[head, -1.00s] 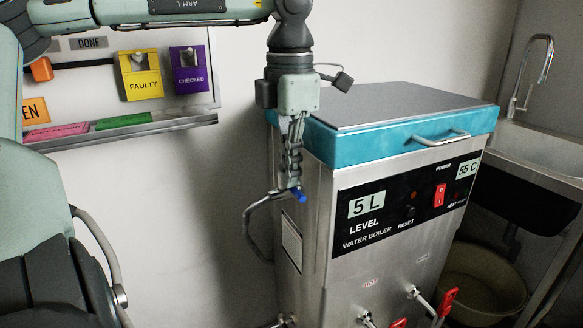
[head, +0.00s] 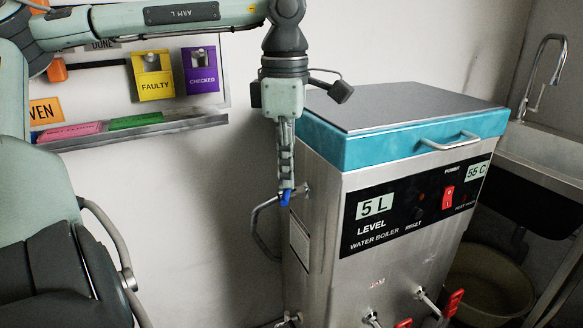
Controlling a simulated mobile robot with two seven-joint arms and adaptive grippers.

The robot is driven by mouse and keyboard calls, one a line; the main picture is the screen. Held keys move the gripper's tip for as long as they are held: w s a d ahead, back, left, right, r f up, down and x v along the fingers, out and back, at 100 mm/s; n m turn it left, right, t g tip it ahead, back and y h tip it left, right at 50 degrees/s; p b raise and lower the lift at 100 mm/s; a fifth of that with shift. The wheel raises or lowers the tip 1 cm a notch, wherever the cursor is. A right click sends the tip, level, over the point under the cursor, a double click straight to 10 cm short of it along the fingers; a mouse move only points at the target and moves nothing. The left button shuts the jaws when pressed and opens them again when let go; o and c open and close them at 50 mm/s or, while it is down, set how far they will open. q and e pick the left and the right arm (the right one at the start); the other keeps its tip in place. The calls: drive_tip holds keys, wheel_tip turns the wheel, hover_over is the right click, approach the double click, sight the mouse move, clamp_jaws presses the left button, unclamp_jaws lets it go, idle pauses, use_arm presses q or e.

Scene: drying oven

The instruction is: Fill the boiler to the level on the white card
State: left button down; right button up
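The water boiler (head: 335,275) is a steel box with a teal lid rim and a flat grey top, shut. A small blue handle (head: 285,197) shows at the pipe's upper end. My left gripper (head: 286,184) points down beside the boiler's left side, its fingers close together around the blue handle, whose end sticks out below them. My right gripper is not in view.
Red-handled taps (head: 452,303) stick out low on the boiler's front. A sink with a faucet (head: 540,75) stands at right, a basin (head: 490,295) below. A tag board (head: 130,85) hangs at left.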

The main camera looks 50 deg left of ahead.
use_arm(q)
drive_tip(key=shift+s+a+f+m, duration=0.15)
drive_tip(key=shift+a+f+m, duration=0.05)
drive_tip(key=shift+f+m, duration=0.15)
drive_tip(key=shift+s+a+m+p, duration=0.15)
drive_tip(key=shift+a+m, duration=0.15)
drive_tip(key=shift+m, duration=0.6)
drive_tip(key=shift+s+a+m+p, duration=0.15)
drive_tip(key=shift+a+m, duration=0.1)
drive_tip(key=shift+m, duration=0.6)
drive_tip(key=shift+a+m+p, duration=0.15)
drive_tip(key=shift+a+m, duration=0.15)
drive_tip(key=shift+m, duration=0.55)
drive_tip(key=shift+a+m+p, duration=0.15)
drive_tip(key=shift+a+m, duration=0.1)
drive_tip(key=shift+m, duration=0.6)
